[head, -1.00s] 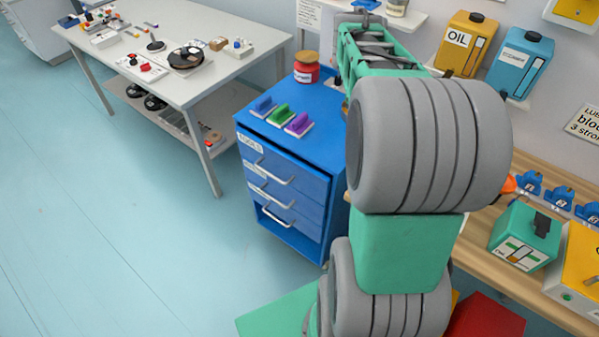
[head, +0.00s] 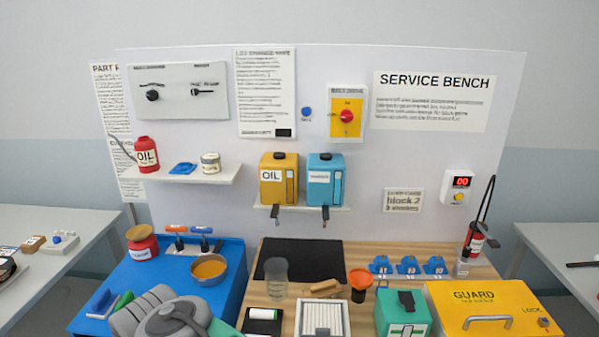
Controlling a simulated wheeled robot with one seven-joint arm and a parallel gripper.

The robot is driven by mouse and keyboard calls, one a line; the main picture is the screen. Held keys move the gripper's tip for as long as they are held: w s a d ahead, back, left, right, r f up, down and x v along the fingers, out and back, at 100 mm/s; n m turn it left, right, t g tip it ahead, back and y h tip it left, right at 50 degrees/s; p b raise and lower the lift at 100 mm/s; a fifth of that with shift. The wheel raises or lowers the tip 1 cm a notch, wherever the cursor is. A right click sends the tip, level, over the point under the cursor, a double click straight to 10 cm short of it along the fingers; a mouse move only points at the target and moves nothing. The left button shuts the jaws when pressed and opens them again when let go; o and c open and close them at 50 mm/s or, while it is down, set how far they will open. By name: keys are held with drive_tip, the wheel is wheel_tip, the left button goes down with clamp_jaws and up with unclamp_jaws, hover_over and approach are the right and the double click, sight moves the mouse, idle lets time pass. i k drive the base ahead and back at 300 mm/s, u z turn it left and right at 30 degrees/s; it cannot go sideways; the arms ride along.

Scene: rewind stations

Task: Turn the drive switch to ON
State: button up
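A yellow switch plate (head: 347,131) with a round red knob (head: 347,116) is on the back panel, right of centre in the head view. It looks like the drive switch. Its header and position marks are too small to read surely, and I cannot tell which way the knob points. My gripper is not in view. Nothing of mine touches or covers the switch plate.
A shelf with a yellow oil can (head: 279,180) and a blue can (head: 325,180) sits below the switch plate. A jar (head: 277,278), a green box (head: 403,315) and a yellow guard (head: 490,312) crowd the bench.

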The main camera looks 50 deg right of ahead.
sight(346, 115)
drive_tip(key=z, duration=2)
drive_tip(key=k, duration=0.5)
drive_tip(key=z, duration=0.5)
drive_tip(key=i, duration=0.6)
drive_tip(key=u, duration=0.1)
